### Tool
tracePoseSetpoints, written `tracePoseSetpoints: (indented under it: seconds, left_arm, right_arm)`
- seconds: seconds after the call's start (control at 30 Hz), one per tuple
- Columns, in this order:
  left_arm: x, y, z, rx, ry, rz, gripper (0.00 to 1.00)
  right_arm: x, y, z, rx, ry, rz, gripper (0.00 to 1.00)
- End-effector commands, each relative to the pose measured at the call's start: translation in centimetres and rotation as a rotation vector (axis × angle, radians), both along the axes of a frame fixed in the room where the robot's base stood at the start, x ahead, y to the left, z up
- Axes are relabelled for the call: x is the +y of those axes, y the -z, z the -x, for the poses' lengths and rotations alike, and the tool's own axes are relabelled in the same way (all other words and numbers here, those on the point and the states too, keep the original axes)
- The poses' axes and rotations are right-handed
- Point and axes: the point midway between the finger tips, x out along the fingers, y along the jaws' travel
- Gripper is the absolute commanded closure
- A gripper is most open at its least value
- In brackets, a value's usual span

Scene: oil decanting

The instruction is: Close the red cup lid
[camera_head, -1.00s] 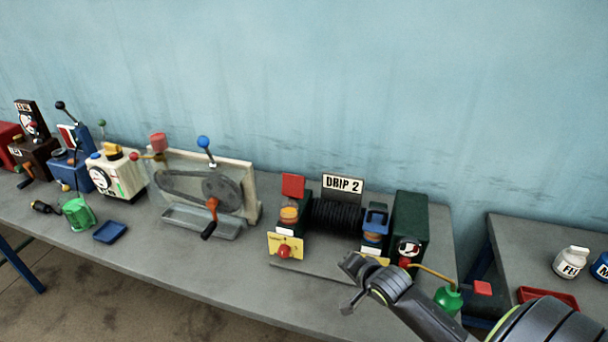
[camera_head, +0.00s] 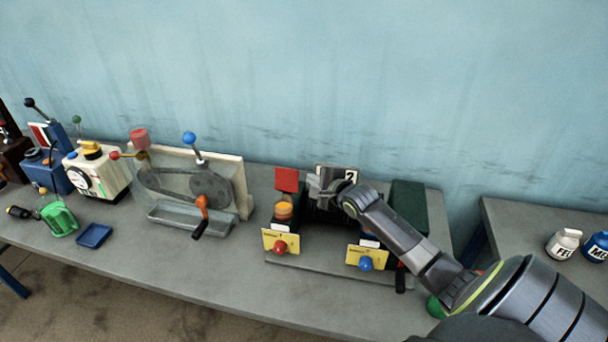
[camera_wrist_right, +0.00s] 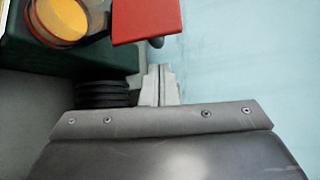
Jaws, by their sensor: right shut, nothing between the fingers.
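The red lid (camera_head: 287,179) stands raised behind the orange-filled cup (camera_head: 284,210) on the left side of the DRIP 2 machine. In the right wrist view the red lid (camera_wrist_right: 146,20) is at the top, beside the cup (camera_wrist_right: 58,18), which is uncovered. My right gripper (camera_head: 316,184) is just right of the lid, over the machine's dark ribbed middle. In the wrist view its fingers (camera_wrist_right: 160,82) are together and empty, with a small visible gap to the lid. My left gripper is not in view.
Yellow cards with a red knob (camera_head: 280,247) and a blue knob (camera_head: 365,263) face front. My right arm hides the machine's right cup area. A crank device (camera_head: 205,195) stands to the left. White and blue bottles (camera_head: 562,243) stand on the right table.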

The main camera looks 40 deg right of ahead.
Motion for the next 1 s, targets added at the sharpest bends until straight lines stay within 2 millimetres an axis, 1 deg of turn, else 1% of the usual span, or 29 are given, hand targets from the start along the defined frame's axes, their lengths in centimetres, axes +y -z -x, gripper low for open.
tracePoseSetpoints:
  seconds: [0.03,0.2,0.4,0.6,1.0]
  left_arm:
    - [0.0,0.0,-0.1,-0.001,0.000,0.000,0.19]
    - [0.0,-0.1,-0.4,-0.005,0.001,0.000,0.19]
    - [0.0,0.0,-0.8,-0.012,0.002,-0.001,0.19]
    - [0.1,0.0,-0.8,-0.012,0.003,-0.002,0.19]
    - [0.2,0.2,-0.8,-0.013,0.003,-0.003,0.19]
  right_arm:
    - [0.0,0.2,-0.8,-0.001,0.002,-0.002,1.00]
    - [-0.1,0.9,-2.9,0.000,0.001,-0.001,1.00]
    - [-0.1,1.5,-4.4,-0.001,0.000,0.000,1.00]
    - [-0.2,1.7,-4.9,0.000,-0.001,0.002,1.00]
    - [-0.2,1.8,-5.1,-0.005,-0.001,0.008,1.00]
